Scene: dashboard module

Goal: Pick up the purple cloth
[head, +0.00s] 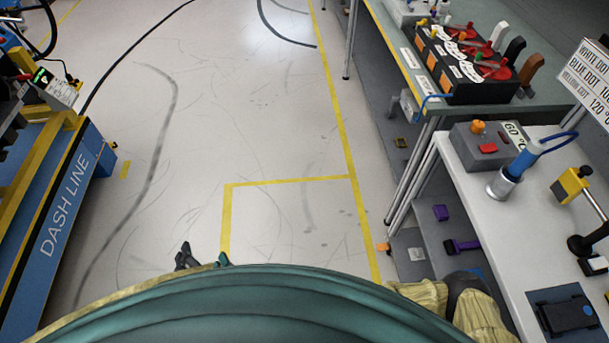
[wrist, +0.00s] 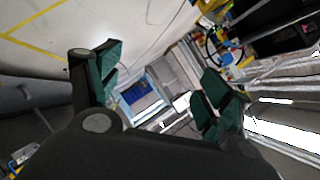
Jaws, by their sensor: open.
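My gripper (head: 204,259) shows at the lower middle of the head view, its dark and green fingertips spread apart over the floor. In the wrist view my gripper (wrist: 164,88) is open, with nothing between its fingers. On the lower shelf at the right, a small purple piece (head: 440,212) and a purple item with a dark end (head: 464,245) lie apart, far to the right of my gripper. I cannot tell whether either is cloth. No purple cloth shows clearly in the wrist view.
A white workbench (head: 497,218) and a longer bench with a black tool rack (head: 470,75) stand at the right. A blue Dash Line cart (head: 70,200) is at the left. The floor (head: 230,110) between them is clear. A blue bin (wrist: 140,95) shows in the wrist view.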

